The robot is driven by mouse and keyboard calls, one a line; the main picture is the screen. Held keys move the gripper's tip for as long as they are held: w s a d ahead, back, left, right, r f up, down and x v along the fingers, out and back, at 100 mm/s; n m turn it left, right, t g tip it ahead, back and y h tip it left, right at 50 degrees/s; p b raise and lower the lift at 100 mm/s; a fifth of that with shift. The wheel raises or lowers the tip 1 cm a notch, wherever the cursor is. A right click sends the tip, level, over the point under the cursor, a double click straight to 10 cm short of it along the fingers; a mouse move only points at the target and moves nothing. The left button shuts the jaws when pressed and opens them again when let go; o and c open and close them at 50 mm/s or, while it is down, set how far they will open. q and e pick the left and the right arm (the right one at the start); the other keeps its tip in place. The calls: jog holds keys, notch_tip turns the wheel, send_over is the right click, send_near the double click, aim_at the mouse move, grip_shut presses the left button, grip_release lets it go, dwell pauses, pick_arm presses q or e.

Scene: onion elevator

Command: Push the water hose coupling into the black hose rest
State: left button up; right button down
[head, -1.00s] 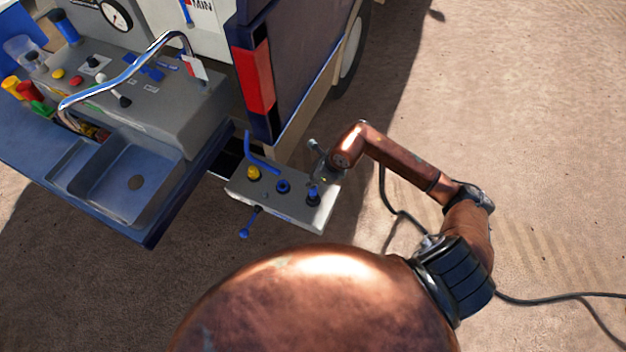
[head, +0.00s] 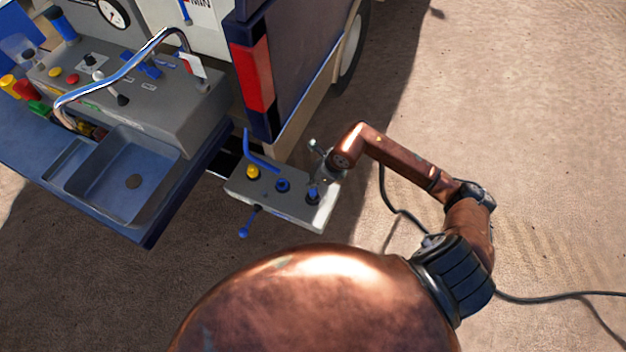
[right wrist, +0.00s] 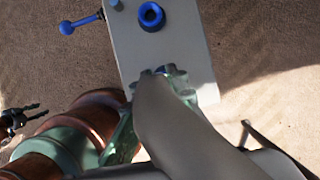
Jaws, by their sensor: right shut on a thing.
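My right gripper (head: 318,178) is over the right end of a grey panel (head: 240,190) low beside the vehicle. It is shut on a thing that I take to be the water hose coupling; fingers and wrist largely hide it. A dark blue-black upright piece (head: 312,196) stands on the panel right at the fingers; whether it is the coupling or the black hose rest is unclear. In the right wrist view the gripper (right wrist: 168,82) covers the panel's near end. A dark two-pronged part at the left edge there looks like my left gripper (right wrist: 18,118); its opening is unclear.
On the panel are a yellow knob (head: 253,172), a blue ring socket (head: 282,185), a blue bent handle (head: 260,155) and a blue-knobbed lever (head: 248,225). A blue sink (head: 165,190) is at left. A dark cable (head: 550,298) lies on the open ground at right.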

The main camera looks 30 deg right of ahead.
jog(key=shift+f, duration=0.2)
jog(key=shift+f+b, duration=0.25)
jog(key=shift+b, duration=0.05)
jog(key=shift+f+b, duration=0.3)
jog(key=shift+f, duration=0.05)
dwell(0.3)
jog(key=c, duration=1.8)
grip_release()
jog(key=shift+c, duration=0.2)
jog(key=v, duration=1.2)
